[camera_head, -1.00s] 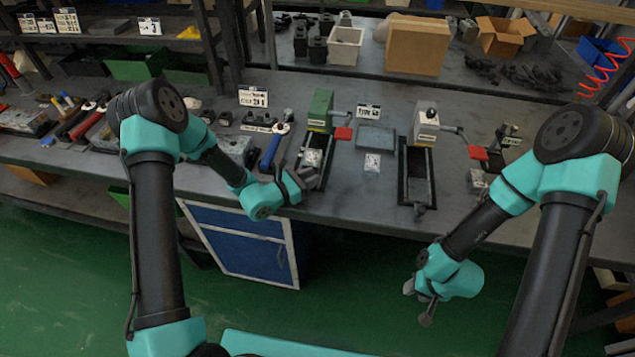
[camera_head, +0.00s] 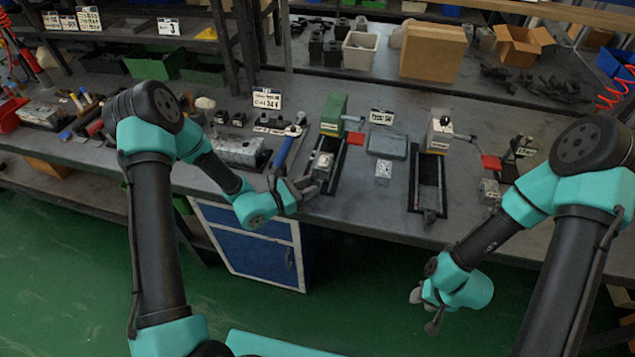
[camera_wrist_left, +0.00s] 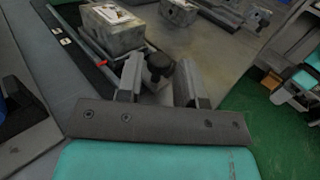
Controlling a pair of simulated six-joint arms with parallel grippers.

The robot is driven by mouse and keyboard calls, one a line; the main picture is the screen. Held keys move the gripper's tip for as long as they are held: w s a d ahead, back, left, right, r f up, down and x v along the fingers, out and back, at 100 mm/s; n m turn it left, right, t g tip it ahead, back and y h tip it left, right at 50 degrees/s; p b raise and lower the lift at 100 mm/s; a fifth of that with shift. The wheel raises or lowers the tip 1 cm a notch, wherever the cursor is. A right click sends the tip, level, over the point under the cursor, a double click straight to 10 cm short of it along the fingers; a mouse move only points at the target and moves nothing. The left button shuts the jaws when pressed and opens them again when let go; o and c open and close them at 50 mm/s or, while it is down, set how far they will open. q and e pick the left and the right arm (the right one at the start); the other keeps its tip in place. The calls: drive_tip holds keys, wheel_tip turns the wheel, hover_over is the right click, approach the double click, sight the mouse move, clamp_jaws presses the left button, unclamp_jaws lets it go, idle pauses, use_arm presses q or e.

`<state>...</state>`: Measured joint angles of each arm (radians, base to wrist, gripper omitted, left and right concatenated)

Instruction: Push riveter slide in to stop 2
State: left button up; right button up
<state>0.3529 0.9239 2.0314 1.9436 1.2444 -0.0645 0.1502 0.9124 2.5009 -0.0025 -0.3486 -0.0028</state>
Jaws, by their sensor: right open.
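A green-housed device (camera_head: 333,115) stands on the bench with a dark slide track running toward its front edge. A similar white-housed device (camera_head: 438,132) with its own track (camera_head: 428,185) stands to the right; I cannot read which is the riveter. On the green device's track sits a grey block (camera_head: 323,162), also in the left wrist view (camera_wrist_left: 115,35). My left gripper (camera_head: 308,186) is at the near end of that track. In the left wrist view its fingers (camera_wrist_left: 158,88) are apart, with a black knob (camera_wrist_left: 160,65) between them. My right gripper (camera_head: 425,310) is open and empty, before the bench.
Small white marks (camera_wrist_left: 61,36) show beside the track. A blue-handled tool (camera_head: 283,153) lies left of the green device. A grey tray (camera_head: 387,146) and a small block (camera_head: 383,173) lie between the devices. Red paddles (camera_head: 355,138) stick out from both levers.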

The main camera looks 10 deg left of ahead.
use_arm(q)
drive_tip(key=v, duration=1.2)
drive_tip(key=shift+s+a, duration=0.2)
drive_tip(key=shift+s, duration=0.05)
drive_tip(key=shift+o, duration=0.2)
drive_tip(key=shift+o, duration=1.4)
drive_tip(key=shift+w+d+r+m+g+h, duration=0.1)
drive_tip(key=shift+d+r+m+g+h, duration=0.05)
drive_tip(key=shift+d+m+g+h, duration=0.2)
drive_tip(key=w+d+r+m+g+h, duration=0.15)
drive_tip(key=d+r+m+g, duration=0.3)
drive_tip(key=m+g, duration=0.9)
drive_tip(key=w+d+r+m+g+y, duration=0.1)
drive_tip(key=w+r+m+y, duration=0.2)
drive_tip(key=w+r+y, duration=0.9)
drive_tip(key=shift+w+d+m, duration=0.2)
drive_tip(key=shift+w+m, duration=0.2)
drive_tip(key=shift+w, duration=0.75)
